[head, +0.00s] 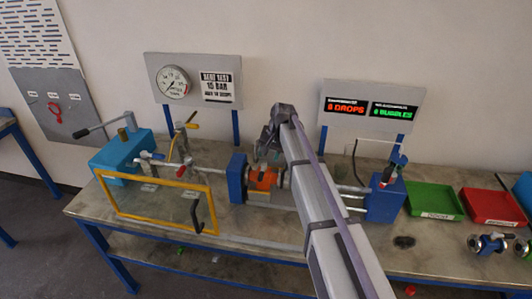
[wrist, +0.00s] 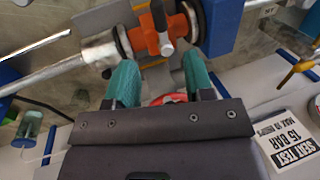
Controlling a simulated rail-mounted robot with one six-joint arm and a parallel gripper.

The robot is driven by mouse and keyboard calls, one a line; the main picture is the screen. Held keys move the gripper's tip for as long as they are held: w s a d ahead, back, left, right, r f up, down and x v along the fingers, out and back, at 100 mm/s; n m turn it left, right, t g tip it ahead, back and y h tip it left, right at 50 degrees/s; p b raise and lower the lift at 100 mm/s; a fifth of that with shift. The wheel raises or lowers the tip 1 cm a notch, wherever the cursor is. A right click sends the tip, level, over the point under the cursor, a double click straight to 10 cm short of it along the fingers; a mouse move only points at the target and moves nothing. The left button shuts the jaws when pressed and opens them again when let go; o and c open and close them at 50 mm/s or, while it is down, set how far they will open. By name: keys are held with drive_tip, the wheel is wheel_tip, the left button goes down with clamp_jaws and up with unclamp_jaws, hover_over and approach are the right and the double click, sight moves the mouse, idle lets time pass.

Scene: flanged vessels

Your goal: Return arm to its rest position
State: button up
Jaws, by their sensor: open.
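My arm reaches across the workbench (head: 140,205) toward the back in the head view, and hides part of the rig. In the wrist view my gripper (wrist: 155,85) has its two teal fingers apart, with nothing held between them. Beyond the fingertips is an orange valve body (wrist: 160,35) with a pale stem, clamped between round flanges. The orange body (head: 263,180) also shows in the head view, between the blue clamp block (head: 237,178) and my arm. The gripper tips in the head view are partly hidden by my wrist.
A yellow-framed clear guard (head: 160,208) stands at the front left, near a blue pump box (head: 120,150). A gauge panel (head: 195,80) and a display panel (head: 370,107) stand behind. A green tray (head: 435,201) and a red tray (head: 491,206) lie at the right.

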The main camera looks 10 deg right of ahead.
drive_tip(key=shift+f, duration=0.1)
drive_tip(key=s+d+f+n+h+b, duration=0.1)
drive_tip(key=s+f+b, duration=0.3)
drive_tip(key=s, duration=0.6)
drive_tip(key=s+d+f+n+h+b, duration=0.1)
drive_tip(key=s+d+f+b, duration=0.2)
drive_tip(key=s, duration=0.8)
drive_tip(key=s+d+f+n+g+b, duration=0.1)
drive_tip(key=s+f+b, duration=0.4)
drive_tip(key=s, duration=0.6)
drive_tip(key=shift+d+f+n+h, duration=0.15)
drive_tip(key=shift+d+n+h, duration=0.25)
drive_tip(key=shift+d, duration=0.05)
drive_tip(key=shift+w, duration=0.1)
